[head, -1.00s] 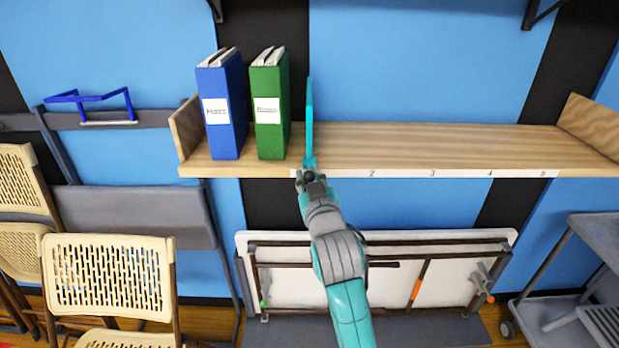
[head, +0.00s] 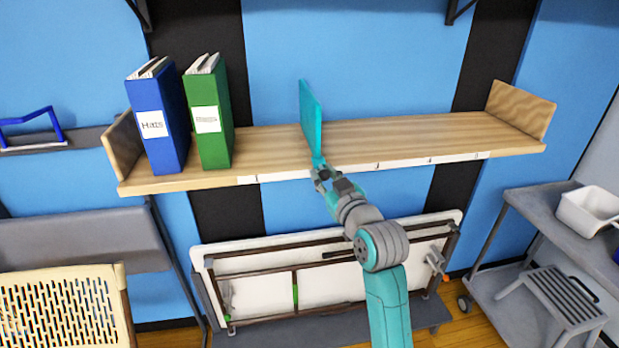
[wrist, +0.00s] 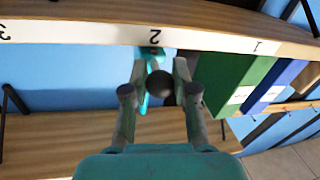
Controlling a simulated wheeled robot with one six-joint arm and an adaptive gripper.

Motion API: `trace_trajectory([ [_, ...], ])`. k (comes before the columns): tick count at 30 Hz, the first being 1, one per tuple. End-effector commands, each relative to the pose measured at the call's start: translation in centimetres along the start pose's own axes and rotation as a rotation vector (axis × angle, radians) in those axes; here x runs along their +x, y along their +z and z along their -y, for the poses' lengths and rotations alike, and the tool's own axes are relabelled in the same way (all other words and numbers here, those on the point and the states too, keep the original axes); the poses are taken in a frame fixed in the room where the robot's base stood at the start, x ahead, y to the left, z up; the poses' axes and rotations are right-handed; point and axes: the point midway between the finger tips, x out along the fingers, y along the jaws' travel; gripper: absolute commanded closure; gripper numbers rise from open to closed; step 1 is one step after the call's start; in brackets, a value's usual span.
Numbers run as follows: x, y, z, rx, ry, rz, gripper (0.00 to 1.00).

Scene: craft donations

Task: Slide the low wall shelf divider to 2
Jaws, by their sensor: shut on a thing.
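The teal divider (head: 310,115) stands upright on the low wall shelf (head: 425,138), to the right of the binders. My gripper (head: 321,172) is at its lower front end, at the shelf's front edge. In the wrist view, which shows the shelf upside down, my gripper (wrist: 160,83) is closed around a dark round knob at the divider's front. The divider's teal foot (wrist: 150,54) shows right by the number 2 on the white label strip (wrist: 100,30). In the head view my gripper covers that part of the strip.
A blue binder (head: 158,120) and a green binder (head: 209,120) stand at the shelf's left end, with a gap before the divider. The shelf is clear to its right end panel (head: 522,108). A folded table (head: 330,275) leans below; a grey cart (head: 545,245) stands right.

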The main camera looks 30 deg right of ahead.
Motion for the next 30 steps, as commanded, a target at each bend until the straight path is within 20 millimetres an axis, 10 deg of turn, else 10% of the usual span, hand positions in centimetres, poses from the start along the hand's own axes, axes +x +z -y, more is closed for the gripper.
trace_trajectory([
  [8, 0.0, 0.1, 0.0, 0.0, -0.002, 0.001, 1.0],
  [9, 0.0, 0.1, 0.0, 0.0, -0.002, 0.001, 0.7],
  [12, 0.0, 0.1, 0.0, 0.0, -0.002, 0.001, 0.47],
  [30, -3.6, 0.1, 0.0, 0.0, -0.001, 0.0, 0.47],
])
